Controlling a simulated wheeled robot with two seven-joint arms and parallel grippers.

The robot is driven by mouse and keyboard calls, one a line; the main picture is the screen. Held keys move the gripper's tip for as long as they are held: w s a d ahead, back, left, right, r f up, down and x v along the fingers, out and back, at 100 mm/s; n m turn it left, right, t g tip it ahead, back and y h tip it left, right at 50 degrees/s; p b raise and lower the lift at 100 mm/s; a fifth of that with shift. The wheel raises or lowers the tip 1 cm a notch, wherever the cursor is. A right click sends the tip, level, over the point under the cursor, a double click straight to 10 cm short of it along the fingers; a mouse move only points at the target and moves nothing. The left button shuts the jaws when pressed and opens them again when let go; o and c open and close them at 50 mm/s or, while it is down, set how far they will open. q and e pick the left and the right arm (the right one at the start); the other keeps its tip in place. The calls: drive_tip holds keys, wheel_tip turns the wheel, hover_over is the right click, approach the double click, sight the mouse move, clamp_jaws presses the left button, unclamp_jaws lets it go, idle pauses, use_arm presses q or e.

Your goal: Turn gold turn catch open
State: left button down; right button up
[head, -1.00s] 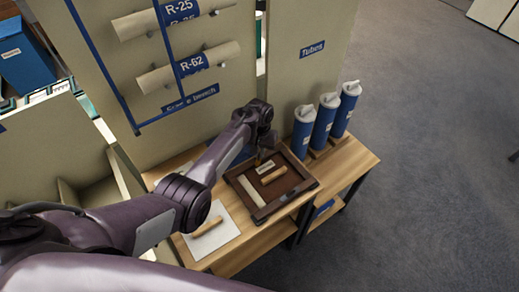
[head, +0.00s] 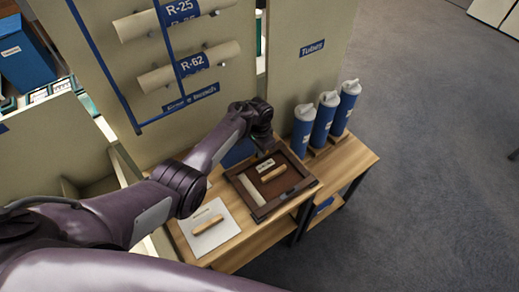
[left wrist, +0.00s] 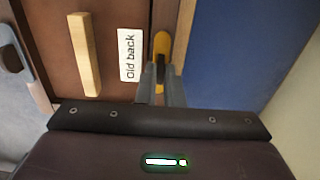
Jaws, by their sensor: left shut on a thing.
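A dark wooden frame (head: 258,211) lies on the wooden bench, with a brown back panel (left wrist: 105,88) in it. The panel bears a pale wooden bar (left wrist: 88,55) and a white "Old back" label (left wrist: 130,55); the bar also shows in the head view (head: 273,174). The gold turn catch (left wrist: 161,43) sits at the frame's edge beside the label, its long side running along the fingers' direction in the left wrist view. My left gripper (left wrist: 161,78) is shut on the catch, which is partly hidden between its fingers. My right gripper is not in view.
A white sheet with a wooden bar (head: 208,225) lies left of the frame. Several blue tubes (head: 324,118) stand at the bench's back right. Behind rises a beige panel (head: 285,75) with rolled tubes. A blue surface (left wrist: 230,55) borders the frame in the left wrist view.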

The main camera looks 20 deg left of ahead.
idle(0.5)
use_arm(q)
drive_tip(key=c, duration=1.6)
unclamp_jaws()
drive_tip(key=shift+o, duration=0.2)
wheel_tip(320, 180, up, 8)
drive_tip(key=shift+f, duration=0.1)
drive_tip(key=shift+f, duration=0.1)
